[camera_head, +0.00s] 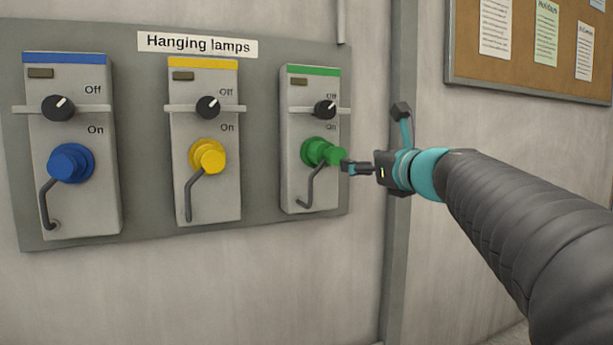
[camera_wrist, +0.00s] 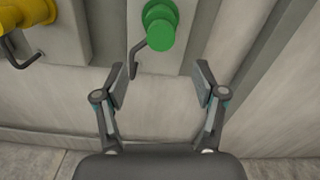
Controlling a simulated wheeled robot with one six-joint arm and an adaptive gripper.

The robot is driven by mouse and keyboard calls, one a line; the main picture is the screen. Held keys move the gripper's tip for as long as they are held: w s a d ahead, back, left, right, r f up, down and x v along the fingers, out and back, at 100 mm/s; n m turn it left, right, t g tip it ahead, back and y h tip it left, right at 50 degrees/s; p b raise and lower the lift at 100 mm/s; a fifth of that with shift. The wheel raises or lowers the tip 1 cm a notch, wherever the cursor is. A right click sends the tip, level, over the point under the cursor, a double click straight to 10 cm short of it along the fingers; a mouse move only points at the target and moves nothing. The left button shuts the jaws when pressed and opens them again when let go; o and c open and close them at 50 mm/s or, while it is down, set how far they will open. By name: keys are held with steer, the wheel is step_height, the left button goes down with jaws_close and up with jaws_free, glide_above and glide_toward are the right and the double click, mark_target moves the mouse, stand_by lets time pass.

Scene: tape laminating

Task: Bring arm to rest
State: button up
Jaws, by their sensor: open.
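My gripper (camera_head: 350,167) is beside the green plug (camera_head: 322,152) on the right-hand switch box, at the right of the head view. In the wrist view my gripper (camera_wrist: 160,72) is open, its two fingers spread with nothing between them. The green plug (camera_wrist: 161,25) shows beyond the fingertips, apart from them. My arm reaches in from the lower right of the head view.
The grey panel (camera_head: 140,238) carries boxes with a blue plug (camera_head: 70,163), a yellow plug (camera_head: 207,156) and the green one. Each box has a black knob and a bent hook. A cork board (camera_head: 540,75) hangs at upper right. The wall below the panel is clear.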

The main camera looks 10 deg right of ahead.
steer(key=s+a+f+n+g, duration=0.1)
steer(key=s+f+n+g, duration=0.15)
steer(key=f+n, duration=0.4)
steer(key=s+a+f+n+g+h, duration=0.1)
steer(key=s+f+n+g, duration=0.15)
steer(key=f+n, duration=0.35)
steer(key=s+a+f+n+g, duration=0.1)
steer(key=s+f+n+g, duration=0.15)
steer(key=f+n, duration=0.4)
steer(key=s+f+n+g+h+p, duration=0.1)
steer(key=s+f+n, duration=0.3)
steer(key=s, duration=0.3)
steer(key=s+a+f+n+g+h+p, duration=0.1)
steer(key=s+f+n+g+p, duration=0.1)
steer(key=s+f+n, duration=0.2)
steer(key=s+a+f+n+g+h+p, duration=0.1)
steer(key=s+f, duration=0.4)
steer(key=s, duration=0.5)
steer(key=shift+s+n+h+p, duration=0.3)
steer(key=shift+n+h+p, duration=0.25)
steer(key=shift+n, duration=0.85)
